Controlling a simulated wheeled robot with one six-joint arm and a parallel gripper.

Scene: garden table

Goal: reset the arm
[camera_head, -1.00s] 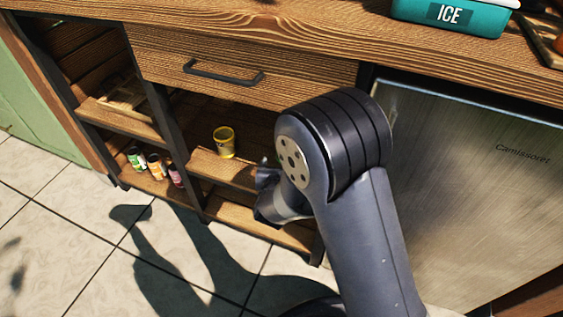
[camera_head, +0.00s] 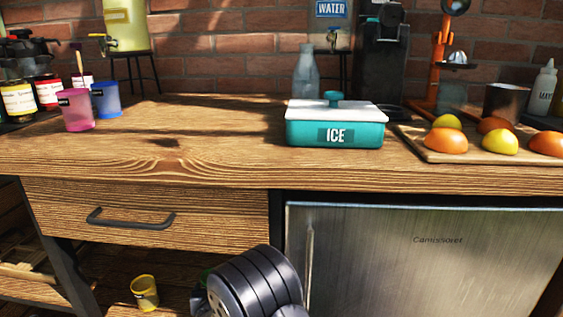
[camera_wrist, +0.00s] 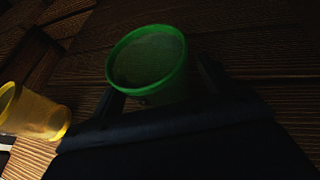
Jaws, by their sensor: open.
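My gripper (camera_wrist: 160,88) shows dark in the wrist view, with its jaws open. A green cup (camera_wrist: 148,62) is right at the jaws, with a finger to either side of its lower part. Whether the fingers touch it is too dark to tell. In the head view, my arm (camera_head: 255,283) reaches low in front of the shelf under the drawer and hides my gripper. A small green patch, probably the cup, shows beside it. A yellow cup (camera_head: 145,292) stands on the shelf to the left and also shows in the wrist view (camera_wrist: 35,112).
Above are a drawer (camera_head: 150,215) with a dark handle and a wooden worktop (camera_head: 220,150). A steel fridge door (camera_head: 430,260) is right of the shelf. The worktop holds a teal ice box (camera_head: 335,130), a fruit board (camera_head: 425,150), and pink (camera_head: 75,110) and blue (camera_head: 106,100) cups.

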